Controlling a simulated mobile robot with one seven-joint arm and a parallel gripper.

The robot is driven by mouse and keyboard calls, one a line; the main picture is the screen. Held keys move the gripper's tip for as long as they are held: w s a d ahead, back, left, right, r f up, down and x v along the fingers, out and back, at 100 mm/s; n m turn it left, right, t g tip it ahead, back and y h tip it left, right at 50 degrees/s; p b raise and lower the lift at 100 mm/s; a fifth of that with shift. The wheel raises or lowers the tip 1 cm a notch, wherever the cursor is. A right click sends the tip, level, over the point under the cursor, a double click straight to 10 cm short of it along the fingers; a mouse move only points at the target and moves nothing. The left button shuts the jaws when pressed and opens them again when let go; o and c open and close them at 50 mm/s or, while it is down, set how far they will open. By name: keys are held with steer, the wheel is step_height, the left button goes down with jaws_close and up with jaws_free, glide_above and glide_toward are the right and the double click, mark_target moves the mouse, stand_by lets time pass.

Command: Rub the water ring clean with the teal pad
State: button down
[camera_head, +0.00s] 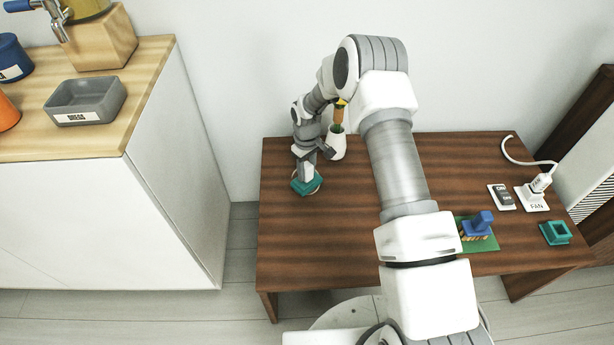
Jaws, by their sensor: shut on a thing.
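The teal pad (301,187) is at the left part of the dark wooden table (345,230). My gripper (306,174) is above it, pointing down, and is shut on the pad. The pad is at or very near the tabletop; I cannot tell if it presses on it. A pale edge shows at the pad's right side, perhaps part of the water ring (317,190). The rest of the ring is hidden or too small to make out.
A white vase (336,144) stands close behind my gripper. A counter (70,135) stands left.

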steer(key=shift+w+f+b, duration=0.15)
steer(key=shift+w+b, duration=0.35)
steer(key=shift+w, duration=0.15)
steer(key=shift+w+f+b, duration=0.15)
steer(key=shift+w+b, duration=0.35)
steer(key=shift+w, duration=0.1)
steer(key=shift+w+r+b, duration=0.15)
steer(key=shift+w+b, duration=0.2)
steer(key=shift+w, duration=0.2)
steer(key=shift+w+b, duration=1)
steer(key=shift+w, duration=0.2)
steer(key=shift+w+b, duration=0.3)
steer(key=shift+w, duration=0.3)
steer(key=shift+s, duration=0.1)
